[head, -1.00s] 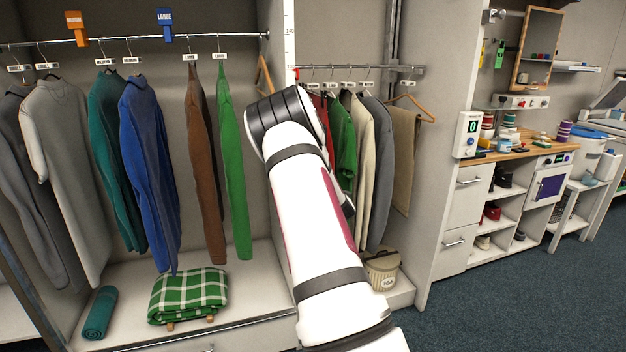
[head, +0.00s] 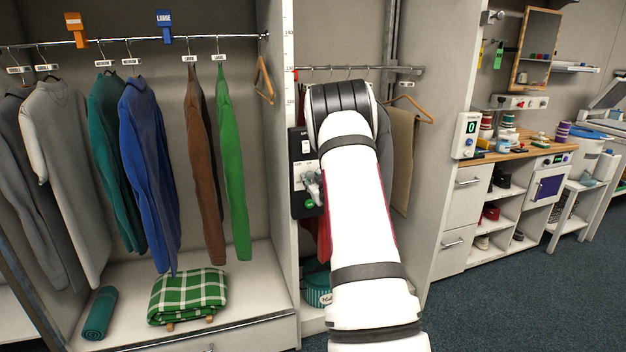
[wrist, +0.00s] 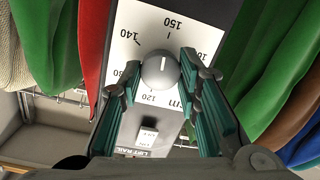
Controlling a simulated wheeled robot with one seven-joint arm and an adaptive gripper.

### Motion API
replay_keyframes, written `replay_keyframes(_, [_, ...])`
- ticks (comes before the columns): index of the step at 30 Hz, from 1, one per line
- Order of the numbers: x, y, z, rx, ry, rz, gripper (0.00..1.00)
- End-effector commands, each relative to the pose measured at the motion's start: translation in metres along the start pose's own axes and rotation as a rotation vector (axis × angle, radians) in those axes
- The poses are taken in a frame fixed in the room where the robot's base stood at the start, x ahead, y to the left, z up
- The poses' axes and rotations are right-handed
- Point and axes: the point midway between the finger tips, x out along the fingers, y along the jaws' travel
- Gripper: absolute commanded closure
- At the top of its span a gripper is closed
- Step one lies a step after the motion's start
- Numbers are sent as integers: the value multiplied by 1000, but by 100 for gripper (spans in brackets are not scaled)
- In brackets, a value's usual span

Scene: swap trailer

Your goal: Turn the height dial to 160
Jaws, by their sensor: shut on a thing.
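The height dial (wrist: 160,72) is a round grey knob on a white scale plate (wrist: 205,38) in the wrist view. In the head view my gripper (head: 313,187) is at the dark control panel (head: 296,162) on the divider's front edge; the dial is hidden there.
A height ruler (head: 288,50) runs up the divider, with a red marker (head: 296,74) near 130. Garments hang left of the panel, including a green one (head: 233,165). Garments behind my arm are mostly hidden. A workbench (head: 520,150) stands right; floor (head: 500,310) is open there.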

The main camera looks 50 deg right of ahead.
Motion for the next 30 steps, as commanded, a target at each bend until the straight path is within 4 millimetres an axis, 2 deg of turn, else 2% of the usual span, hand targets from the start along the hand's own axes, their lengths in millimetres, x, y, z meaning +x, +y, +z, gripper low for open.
replay_keyframes(30, [-1, 1, 4, 939, 49, -64, 97])
